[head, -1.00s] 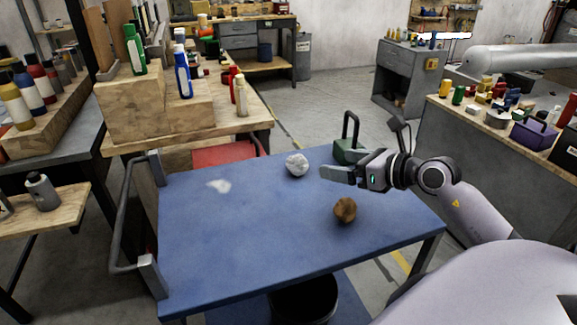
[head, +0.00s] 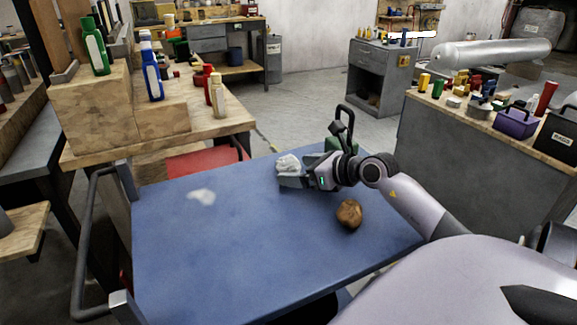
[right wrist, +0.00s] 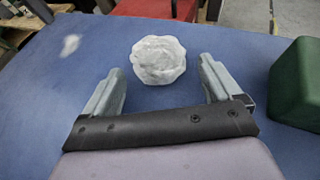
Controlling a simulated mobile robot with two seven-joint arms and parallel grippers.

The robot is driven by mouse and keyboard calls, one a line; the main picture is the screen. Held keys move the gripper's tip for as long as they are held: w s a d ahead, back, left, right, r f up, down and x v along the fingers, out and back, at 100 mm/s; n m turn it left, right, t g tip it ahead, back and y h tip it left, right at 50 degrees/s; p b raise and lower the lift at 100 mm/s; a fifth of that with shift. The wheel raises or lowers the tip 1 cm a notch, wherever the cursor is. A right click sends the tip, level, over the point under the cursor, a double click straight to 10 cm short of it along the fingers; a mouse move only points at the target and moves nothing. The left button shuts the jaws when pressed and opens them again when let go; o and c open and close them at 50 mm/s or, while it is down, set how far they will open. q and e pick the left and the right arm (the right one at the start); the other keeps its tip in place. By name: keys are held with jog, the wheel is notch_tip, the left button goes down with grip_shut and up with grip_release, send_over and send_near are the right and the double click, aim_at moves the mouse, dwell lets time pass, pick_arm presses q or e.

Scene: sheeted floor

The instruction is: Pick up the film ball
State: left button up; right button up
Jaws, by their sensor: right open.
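The film ball (head: 287,162), a crumpled whitish ball, sits on the blue table near its back edge. In the right wrist view the ball (right wrist: 158,60) lies just beyond the fingertips, roughly centred between the two fingers. My right gripper (head: 291,179) is open and empty, low over the table. It partly hides the ball's lower side in the head view. Both fingers of the right gripper (right wrist: 160,82) show spread in the wrist view, with bare blue table between them. My left gripper is not in view.
The blue table (head: 230,240) also bears a brown crumpled ball (head: 349,213) and a flat pale patch (head: 201,196). A green box (right wrist: 298,85) with a dark handle stands close right of the right gripper. The table's left and front are clear.

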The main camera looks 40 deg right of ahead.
jog(key=shift+x, duration=1)
jog(key=shift+r, duration=0.1)
jog(key=c, duration=1.1)
jog(key=shift+r, duration=0.1)
